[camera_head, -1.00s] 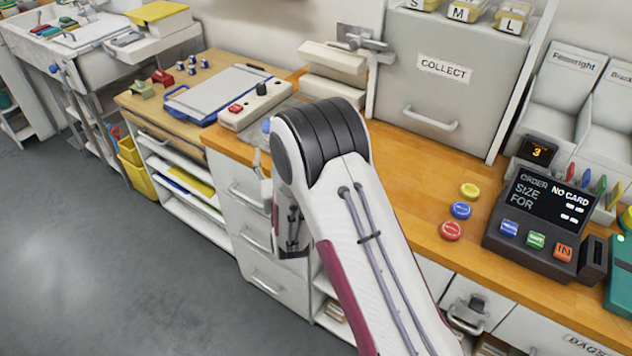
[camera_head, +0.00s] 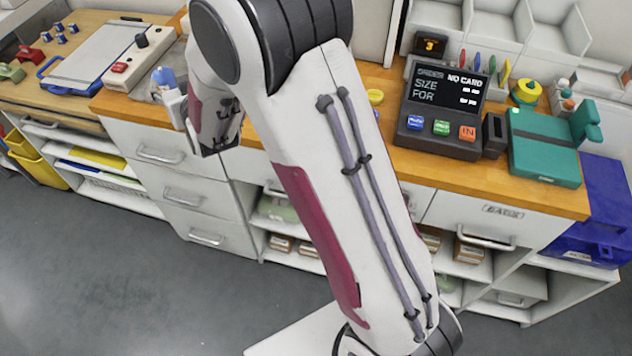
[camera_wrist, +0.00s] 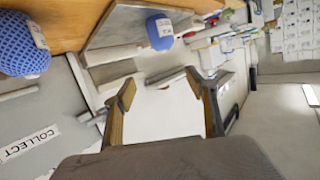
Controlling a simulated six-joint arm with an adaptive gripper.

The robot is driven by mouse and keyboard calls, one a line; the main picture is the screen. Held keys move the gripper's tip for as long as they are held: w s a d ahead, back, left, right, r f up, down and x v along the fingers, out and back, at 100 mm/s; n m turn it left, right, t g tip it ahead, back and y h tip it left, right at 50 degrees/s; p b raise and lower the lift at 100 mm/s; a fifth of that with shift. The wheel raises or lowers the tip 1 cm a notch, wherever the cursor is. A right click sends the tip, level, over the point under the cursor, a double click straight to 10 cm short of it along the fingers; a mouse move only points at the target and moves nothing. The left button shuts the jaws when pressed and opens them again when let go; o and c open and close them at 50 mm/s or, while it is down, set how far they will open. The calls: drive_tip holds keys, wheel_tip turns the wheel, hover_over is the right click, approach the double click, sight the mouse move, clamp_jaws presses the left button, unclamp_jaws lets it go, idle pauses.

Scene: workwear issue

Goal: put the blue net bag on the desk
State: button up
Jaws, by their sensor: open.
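A blue net bag (camera_wrist: 22,45) with a white tag is at the upper left of the wrist view, beside the wooden desk top (camera_wrist: 75,12). A second blue rounded item (camera_wrist: 159,32) with a white label shows at the top middle, by a grey metal plate. A small blue item (camera_head: 164,76) shows on the desk (camera_head: 405,152) in the head view, close to my wrist; I cannot tell which of the two it is. My gripper (camera_wrist: 163,92) is open, with nothing between its fingers, apart from both blue items. In the head view my arm hides most of it.
An order terminal (camera_head: 440,115), a teal device (camera_head: 543,145) and a yellow round item (camera_head: 526,92) stand on the right of the desk. A blue bin (camera_head: 600,210) is at the far right. A clipboard (camera_head: 95,55) and a control box (camera_head: 138,57) lie at the left.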

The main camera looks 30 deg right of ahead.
drive_tip(key=s+d+r+g, duration=0.2)
drive_tip(key=s+r, duration=0.3)
drive_tip(key=s, duration=0.2)
drive_tip(key=s+d+g, duration=0.2)
drive_tip(key=s, duration=1)
drive_tip(key=s+d+r+g, duration=0.1)
drive_tip(key=s+d+g, duration=0.2)
drive_tip(key=s, duration=0.9)
drive_tip(key=s+d+r+g, duration=0.1)
drive_tip(key=s+d+g, duration=0.1)
drive_tip(key=s, duration=1)
drive_tip(key=shift+s+d+h, duration=0.15)
drive_tip(key=shift+d+h, duration=0.25)
drive_tip(key=shift+d, duration=0.35)
drive_tip(key=shift+o, duration=0.6)
